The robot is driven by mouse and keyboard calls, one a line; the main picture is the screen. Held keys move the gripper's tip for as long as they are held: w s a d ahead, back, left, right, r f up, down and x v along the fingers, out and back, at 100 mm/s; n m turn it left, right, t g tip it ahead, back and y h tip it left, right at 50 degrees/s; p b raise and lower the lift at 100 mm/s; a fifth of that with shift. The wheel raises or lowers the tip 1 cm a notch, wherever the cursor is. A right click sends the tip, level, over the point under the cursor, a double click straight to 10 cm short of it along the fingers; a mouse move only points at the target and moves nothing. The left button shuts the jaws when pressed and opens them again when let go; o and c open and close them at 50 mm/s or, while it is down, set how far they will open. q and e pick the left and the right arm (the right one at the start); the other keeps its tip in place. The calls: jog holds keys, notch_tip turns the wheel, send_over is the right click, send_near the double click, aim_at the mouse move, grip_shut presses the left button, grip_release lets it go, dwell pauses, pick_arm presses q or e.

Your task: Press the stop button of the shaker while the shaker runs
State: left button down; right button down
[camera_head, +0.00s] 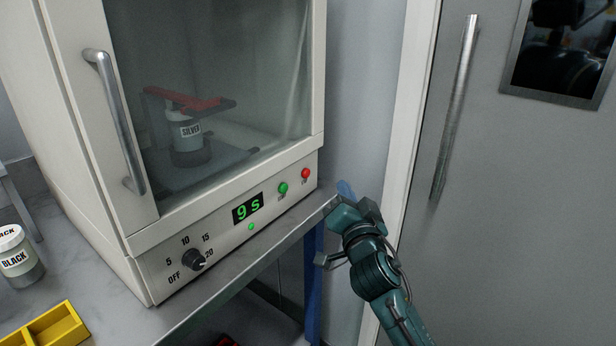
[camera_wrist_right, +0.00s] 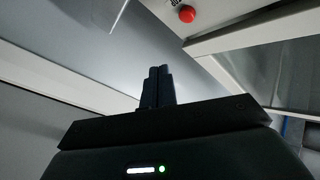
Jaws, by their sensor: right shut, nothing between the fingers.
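The shaker (camera_head: 218,232) is a cream cabinet with a closed glass door. Inside it a can labelled SILVER (camera_head: 188,138) sits under a red clamp. Its display (camera_head: 248,207) reads "9 s" in green, and a small green light (camera_head: 251,227) is lit below. The red stop button (camera_head: 306,173) is at the panel's right end, right of the green button (camera_head: 283,188). The red button also shows at the top of the right wrist view (camera_wrist_right: 187,14). My right gripper (camera_head: 343,192) is shut and empty, below and right of the red button, apart from it. My left gripper is not in view.
The shaker stands on a grey bench (camera_head: 237,270) with a metal front edge. A dial (camera_head: 196,259) is at the panel's left. A can labelled BLACK (camera_head: 18,258) and a yellow tray (camera_head: 62,328) are at left. A grey door with a long handle (camera_head: 455,108) is at right.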

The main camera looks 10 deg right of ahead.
aim_at(306, 173)
jog(key=w+a+b, duration=0.2)
jog(key=w+a, duration=0.2)
jog(key=shift+w, duration=0.2)
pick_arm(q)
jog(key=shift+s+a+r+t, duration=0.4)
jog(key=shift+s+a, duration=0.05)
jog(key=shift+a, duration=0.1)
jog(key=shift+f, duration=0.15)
pick_arm(e)
jog(key=shift+d, duration=0.1)
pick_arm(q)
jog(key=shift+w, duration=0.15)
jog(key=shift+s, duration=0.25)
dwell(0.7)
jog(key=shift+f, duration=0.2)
